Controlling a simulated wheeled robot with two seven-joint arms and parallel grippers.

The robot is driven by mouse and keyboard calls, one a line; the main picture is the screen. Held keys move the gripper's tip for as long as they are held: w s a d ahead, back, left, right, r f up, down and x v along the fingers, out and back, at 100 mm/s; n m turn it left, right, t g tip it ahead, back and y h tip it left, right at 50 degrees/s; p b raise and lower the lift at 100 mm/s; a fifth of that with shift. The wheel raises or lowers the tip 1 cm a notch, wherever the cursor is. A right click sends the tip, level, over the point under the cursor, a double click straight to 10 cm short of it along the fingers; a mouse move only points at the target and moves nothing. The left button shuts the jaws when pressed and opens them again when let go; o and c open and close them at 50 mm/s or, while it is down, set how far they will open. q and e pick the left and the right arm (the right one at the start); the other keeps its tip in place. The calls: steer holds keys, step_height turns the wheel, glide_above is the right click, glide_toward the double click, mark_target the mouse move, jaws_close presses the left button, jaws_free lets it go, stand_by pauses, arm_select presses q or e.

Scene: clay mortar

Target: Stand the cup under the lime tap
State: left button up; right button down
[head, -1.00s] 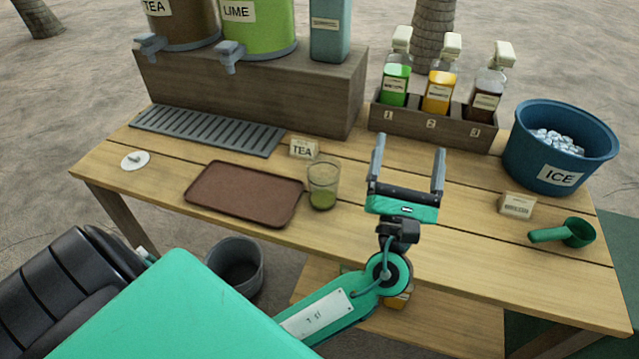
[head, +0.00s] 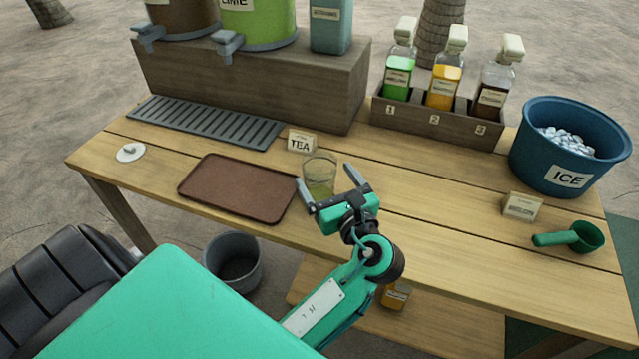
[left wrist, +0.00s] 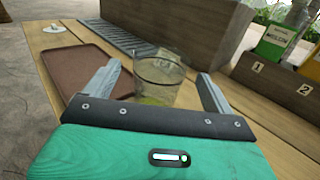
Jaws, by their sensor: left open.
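The clear cup (head: 319,174) stands upright on the table, right of the brown tray, with a little green liquid in its bottom. My left gripper (head: 333,188) is open at the cup's near side. In the left wrist view the cup (left wrist: 158,78) shows ahead, between the two open fingers (left wrist: 160,85); I cannot tell whether they touch it. The lime tap (head: 224,46) is on the green LIME dispenser (head: 258,22), at the back left above the slatted drip tray (head: 205,124). My right gripper is not in view.
The brown tray (head: 238,188) lies left of the cup, and a TEA card (head: 301,141) stands behind it. A bottle rack (head: 437,123), an ICE bucket (head: 540,178), a small card (head: 522,206) and a green scoop (head: 572,238) are to the right. The drip tray is bare.

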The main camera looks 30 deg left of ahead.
mark_target(314, 157)
arm_select(q)
steer(key=shift+w+a, duration=0.3)
steer(key=shift+a, duration=0.2)
steer(key=x, duration=0.4)
steer(key=shift+w+a+r+b, duration=0.1)
steer(key=shift+w+a+b, duration=0.1)
steer(key=shift+b, duration=0.2)
steer(key=shift+w+a, duration=0.1)
steer(key=shift+a, duration=0.05)
steer(key=c, duration=1.3)
steer(key=shift+c, duration=0.7)
steer(key=shift+r, duration=0.1)
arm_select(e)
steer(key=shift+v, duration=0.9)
